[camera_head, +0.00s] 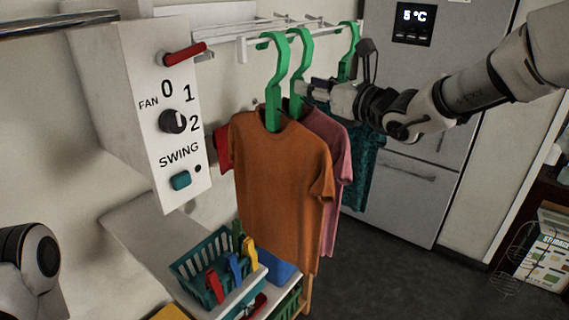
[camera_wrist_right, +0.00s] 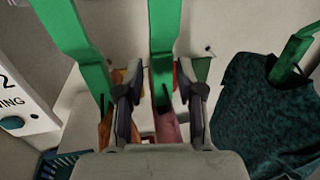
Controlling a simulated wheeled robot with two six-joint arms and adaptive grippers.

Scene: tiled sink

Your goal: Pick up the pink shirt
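The pink shirt (camera_head: 341,155) hangs from a green hanger (camera_head: 301,55) on the white rack, mostly hidden behind an orange shirt (camera_head: 280,175). In the right wrist view, a strip of the pink shirt (camera_wrist_right: 168,127) shows below its hanger (camera_wrist_right: 163,45). My right gripper (camera_head: 306,89) is at this hanger, just above the shirt's collar. Its two fingers (camera_wrist_right: 162,95) are apart, with the pink shirt's hanger between them; I see no clear grip on it. The orange shirt's hanger (camera_wrist_right: 80,45) is outside the left finger. My left gripper is out of view.
A dark teal patterned shirt (camera_wrist_right: 265,110) hangs to the right of the right gripper. The white rack (camera_head: 285,27) is on the wall. A fan control panel (camera_head: 165,110) juts out at left. A teal basket (camera_head: 205,265) with clothespins is below. A grey fridge (camera_head: 440,70) stands behind.

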